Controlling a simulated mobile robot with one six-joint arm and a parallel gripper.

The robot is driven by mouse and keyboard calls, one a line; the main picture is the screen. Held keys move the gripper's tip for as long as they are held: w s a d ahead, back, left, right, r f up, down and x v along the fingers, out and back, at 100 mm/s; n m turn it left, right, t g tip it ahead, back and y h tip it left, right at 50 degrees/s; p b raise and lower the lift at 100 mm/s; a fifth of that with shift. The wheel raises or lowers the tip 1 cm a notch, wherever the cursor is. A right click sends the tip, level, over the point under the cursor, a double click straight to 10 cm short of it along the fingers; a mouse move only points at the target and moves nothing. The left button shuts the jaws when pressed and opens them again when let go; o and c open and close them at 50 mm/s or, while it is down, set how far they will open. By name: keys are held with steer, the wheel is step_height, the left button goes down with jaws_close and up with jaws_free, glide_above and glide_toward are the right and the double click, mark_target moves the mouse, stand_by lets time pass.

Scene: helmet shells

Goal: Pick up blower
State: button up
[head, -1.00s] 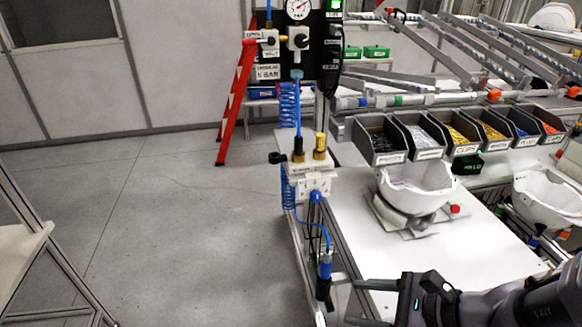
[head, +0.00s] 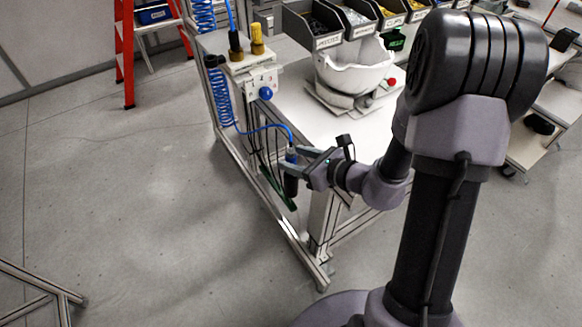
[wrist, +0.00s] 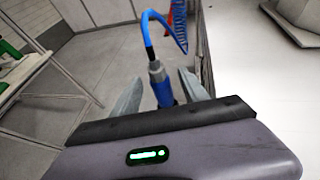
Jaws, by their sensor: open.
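The blower (head: 291,175) is a slim tool with a dark lower body and a blue top, hanging upright at the workbench's left edge. A blue hose rises from it. My gripper (head: 293,162) is open, with its two fingers around the blower near its blue top. In the wrist view the blower (wrist: 160,88) stands between the two spread fingers of my gripper (wrist: 158,92), with gaps on both sides. Its lower part is hidden there by my gripper body.
The white workbench (head: 290,100) holds a white helmet shell (head: 350,68) on a stand and several parts bins (head: 315,28) behind it. A blue coiled hose (head: 218,95) and valve block (head: 262,82) stand at its left corner.

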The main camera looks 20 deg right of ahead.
steer(key=shift+x, duration=1.05)
steer(key=c, duration=1)
steer(key=shift+r, duration=0.15)
